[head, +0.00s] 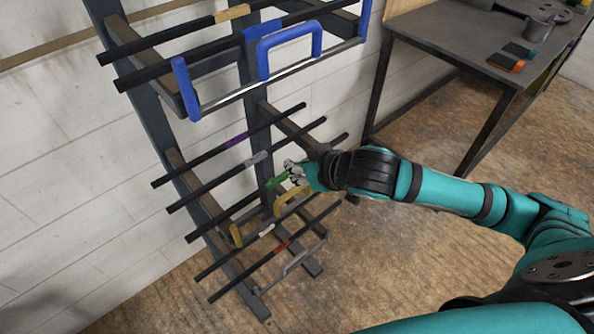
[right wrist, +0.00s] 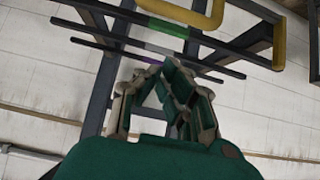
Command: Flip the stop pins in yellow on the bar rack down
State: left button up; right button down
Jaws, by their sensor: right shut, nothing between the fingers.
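The dark bar rack (head: 243,75) stands against the wall. On its lower level a yellow looped piece (head: 293,203) sits just below my right gripper, and a short yellow upright piece (head: 235,236) sits lower left. In the right wrist view, a yellow loop (right wrist: 185,10) shows at the top edge and a yellow post (right wrist: 280,40) at the upper right. My right gripper (head: 291,171) is shut and empty, close to the bar with the green band (head: 277,181). Whether it touches anything is unclear. Its fingers also show in the right wrist view (right wrist: 155,70). My left gripper is out of view.
A blue looped piece (head: 290,45) and blue posts (head: 185,90) are on the upper level. Several bars with coloured bands stick out from the rack. A dark table (head: 460,50) stands at the right. The wooden floor (head: 400,270) in front is clear.

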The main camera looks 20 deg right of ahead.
jog(key=x, duration=0.8)
jog(key=shift+w+a+f, duration=0.1)
jog(key=shift+w+f, duration=0.05)
jog(key=shift+f, duration=0.15)
jog(key=s, duration=0.1)
jog(key=s+d, duration=0.1)
jog(key=s+p, duration=0.1)
jog(key=shift+s+d+f, duration=0.2)
jog(key=shift+s+f, duration=0.1)
jog(key=shift+s, duration=0.1)
